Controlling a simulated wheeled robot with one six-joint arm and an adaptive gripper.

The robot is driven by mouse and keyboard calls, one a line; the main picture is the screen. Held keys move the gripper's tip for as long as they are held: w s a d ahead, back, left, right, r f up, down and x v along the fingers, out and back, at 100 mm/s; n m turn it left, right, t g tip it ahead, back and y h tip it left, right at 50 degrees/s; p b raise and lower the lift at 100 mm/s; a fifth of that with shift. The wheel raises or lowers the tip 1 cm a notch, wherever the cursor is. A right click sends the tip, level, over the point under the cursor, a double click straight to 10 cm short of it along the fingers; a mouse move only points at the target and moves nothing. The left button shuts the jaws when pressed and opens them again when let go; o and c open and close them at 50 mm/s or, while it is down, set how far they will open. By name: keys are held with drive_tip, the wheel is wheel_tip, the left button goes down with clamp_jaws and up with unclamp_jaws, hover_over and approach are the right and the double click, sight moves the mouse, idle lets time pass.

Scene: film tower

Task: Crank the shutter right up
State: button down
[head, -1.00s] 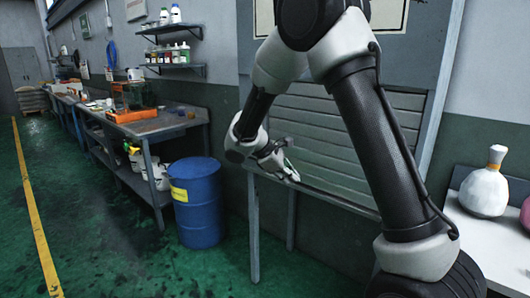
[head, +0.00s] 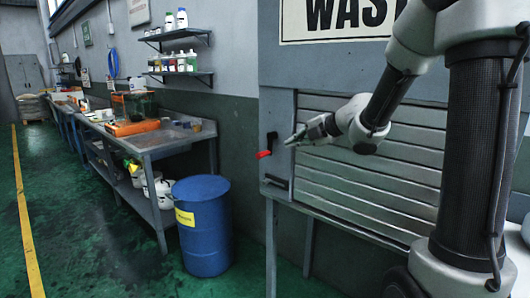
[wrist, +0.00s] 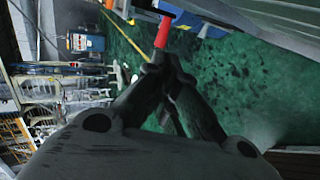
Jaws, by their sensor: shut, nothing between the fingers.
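The grey slatted shutter (head: 330,178) fills the visible part of its frame under the sign; my arm hides some of it. A crank with a red handle (head: 263,154) sits on the dark plate at the left side of the frame. My gripper (head: 290,142) is just right of the red handle in the head view, shut and empty. In the wrist view the red handle (wrist: 163,32) stands just beyond my closed fingertips (wrist: 160,60); I cannot tell whether they touch it.
A blue barrel (head: 203,235) stands on the green floor left of the shutter. A workbench (head: 165,140) with containers runs along the wall behind it, under shelves of bottles (head: 175,65). Open floor (head: 100,245) lies to the left.

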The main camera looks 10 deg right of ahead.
sight(261, 155)
drive_tip(key=x, duration=1.3)
drive_tip(key=shift+w+a+f, duration=0.2)
drive_tip(key=shift+w+f, duration=0.05)
drive_tip(key=shift+w, duration=0.05)
